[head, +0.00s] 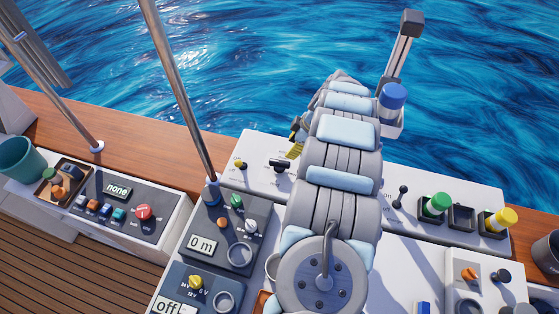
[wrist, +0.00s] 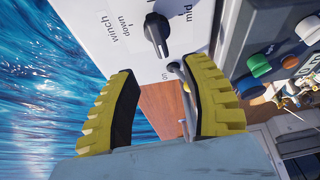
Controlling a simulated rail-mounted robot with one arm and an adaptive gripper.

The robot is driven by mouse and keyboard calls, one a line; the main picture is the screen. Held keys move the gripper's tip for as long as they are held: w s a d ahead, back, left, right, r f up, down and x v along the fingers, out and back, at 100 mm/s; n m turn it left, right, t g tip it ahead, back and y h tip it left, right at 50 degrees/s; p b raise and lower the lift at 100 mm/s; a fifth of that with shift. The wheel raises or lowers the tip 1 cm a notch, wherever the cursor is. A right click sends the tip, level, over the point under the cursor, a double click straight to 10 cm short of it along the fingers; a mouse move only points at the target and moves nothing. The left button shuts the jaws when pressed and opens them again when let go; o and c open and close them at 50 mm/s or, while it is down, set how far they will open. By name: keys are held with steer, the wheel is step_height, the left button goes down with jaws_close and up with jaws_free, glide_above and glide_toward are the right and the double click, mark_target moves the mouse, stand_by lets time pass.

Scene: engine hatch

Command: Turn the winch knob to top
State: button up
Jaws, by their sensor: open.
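The winch knob is a black, elongated knob on a white panel (head: 255,147). In the wrist view the knob (wrist: 157,35) is at top centre, between the printed words "down" and "mid", with "winch" to its left. A small pale mark shows at its upper end. In the head view the knob (head: 282,165) is just left of my arm. My gripper (wrist: 160,70) is open, its yellow ridged fingers wide apart. The knob lies beyond the fingertips and nothing is visibly held. In the head view my gripper (head: 296,142) is mostly hidden behind my arm.
A yellow knob (head: 240,165) sits left of the winch knob. A metal pole (head: 180,85) rises at the panel's left. A black lever (head: 401,195) and green (head: 437,204) and yellow (head: 502,219) buttons are at right. Open water lies beyond.

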mark_target(280, 162)
steer(key=shift+x, duration=2.75)
steer(key=shift+b+x, duration=0.5)
steer(key=shift+x, duration=1.1)
steer(key=shift+b+x, duration=1)
steer(key=shift+x, duration=0.25)
steer(key=shift+d, duration=0.1)
steer(key=shift+w, duration=0.1)
jaws_close()
